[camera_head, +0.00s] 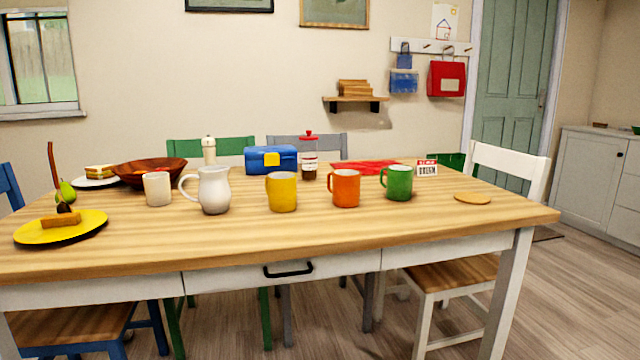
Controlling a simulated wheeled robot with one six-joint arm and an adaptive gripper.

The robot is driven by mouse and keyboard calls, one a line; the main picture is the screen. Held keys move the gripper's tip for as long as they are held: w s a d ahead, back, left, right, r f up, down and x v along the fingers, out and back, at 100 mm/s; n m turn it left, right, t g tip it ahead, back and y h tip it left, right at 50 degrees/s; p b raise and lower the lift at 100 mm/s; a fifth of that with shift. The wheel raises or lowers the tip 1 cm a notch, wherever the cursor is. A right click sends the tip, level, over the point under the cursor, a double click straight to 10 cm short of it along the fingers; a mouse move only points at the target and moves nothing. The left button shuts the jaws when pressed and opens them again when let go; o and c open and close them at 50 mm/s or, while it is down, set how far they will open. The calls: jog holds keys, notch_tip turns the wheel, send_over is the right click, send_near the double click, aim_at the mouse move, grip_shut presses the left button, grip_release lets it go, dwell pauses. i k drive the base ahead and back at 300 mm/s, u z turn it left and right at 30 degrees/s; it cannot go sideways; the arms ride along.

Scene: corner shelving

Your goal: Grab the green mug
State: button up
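The green mug (398,184) stands upright on the wooden table (330,228), right of the middle. Its handle points to the left. It is the rightmost mug in a loose row, with an orange mug (345,188) close on its left and a yellow mug (282,192) further left. My gripper is not in view.
A white pitcher (213,190), a white cup (157,189) and a yellow plate (62,228) are on the table's left. A blue lunch box (270,160) and a red-topped jar (309,158) stand behind the mugs. A round coaster (472,198) lies to the right. The table front is clear.

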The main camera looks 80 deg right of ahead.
aim_at(399, 181)
jog(key=u, duration=0.2)
jog(key=k, duration=1.6)
jog(key=z, duration=0.45)
